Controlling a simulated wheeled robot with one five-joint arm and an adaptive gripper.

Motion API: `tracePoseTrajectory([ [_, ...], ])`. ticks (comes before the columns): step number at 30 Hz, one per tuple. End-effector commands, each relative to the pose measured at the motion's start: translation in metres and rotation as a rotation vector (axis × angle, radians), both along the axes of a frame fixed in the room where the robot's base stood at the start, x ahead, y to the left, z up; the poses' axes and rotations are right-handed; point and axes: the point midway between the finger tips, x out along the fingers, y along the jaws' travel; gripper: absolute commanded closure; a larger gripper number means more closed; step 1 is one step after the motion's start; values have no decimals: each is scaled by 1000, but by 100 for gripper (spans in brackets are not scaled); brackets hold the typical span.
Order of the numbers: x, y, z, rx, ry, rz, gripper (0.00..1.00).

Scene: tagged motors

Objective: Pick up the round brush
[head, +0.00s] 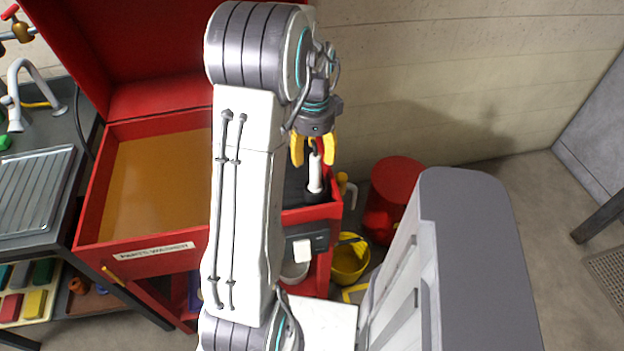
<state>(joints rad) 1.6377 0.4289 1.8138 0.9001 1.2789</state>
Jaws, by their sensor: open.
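My gripper (313,156) has yellow fingers that are spread apart and point down over the right end of the red parts washer (150,250). A slim white upright piece with a dark top (315,176) shows just below and between the fingertips. It may be the round brush, but bristles cannot be made out. It stands over a dark area at the washer's right edge. I cannot tell whether the fingers touch it. My arm hides the middle of the washer.
The washer's red lid stands open at the back. A sink bench (62,130) is at the left, with colored bins below it. A red round can (398,182) and a yellow bucket (350,265) stand right of the washer.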

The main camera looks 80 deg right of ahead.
Motion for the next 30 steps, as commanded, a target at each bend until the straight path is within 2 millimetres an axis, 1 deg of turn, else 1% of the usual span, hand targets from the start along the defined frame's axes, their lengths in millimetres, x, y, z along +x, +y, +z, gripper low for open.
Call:
tracePoseTrajectory([
  [13, -4, 0, -46, 2, -1, 2, 45],
  [18, -4, 0, -53, 0, 0, 3, 45],
  [24, -4, 0, -53, 0, 0, 3, 45],
  [25, -4, 0, -53, 0, 0, 3, 42],
  [30, -4, 0, -53, 0, 0, 3, 57],
])
